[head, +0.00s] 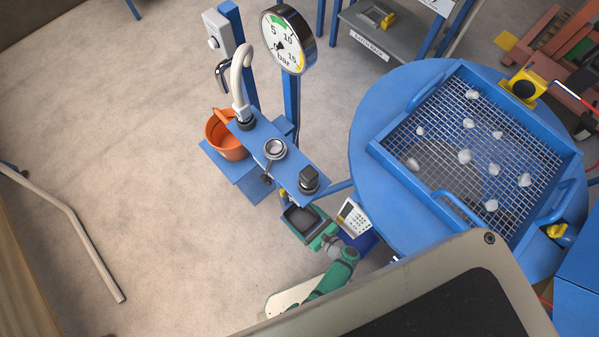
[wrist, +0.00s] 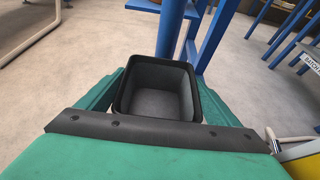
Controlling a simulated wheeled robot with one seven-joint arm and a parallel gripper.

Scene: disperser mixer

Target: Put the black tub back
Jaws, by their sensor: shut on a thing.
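The black tub (head: 299,222) is an open-topped, square, empty-looking container. My green gripper (head: 314,232) is shut on it, below the right end of the narrow blue shelf (head: 270,150) in the head view. In the wrist view, the tub (wrist: 158,92) sits upright between the two green fingers (wrist: 160,100), with its dark inside facing the camera. A blue post stands just beyond its far rim there. I cannot tell whether the tub's underside touches anything.
The shelf carries a silver cup (head: 274,149) and a black fitting (head: 309,180). An orange bucket (head: 228,136) sits on a blue box. A keypad (head: 352,217) is right of the tub. A round blue table (head: 365,150) holds a mesh sieve with white lumps. Floor at left is mostly clear.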

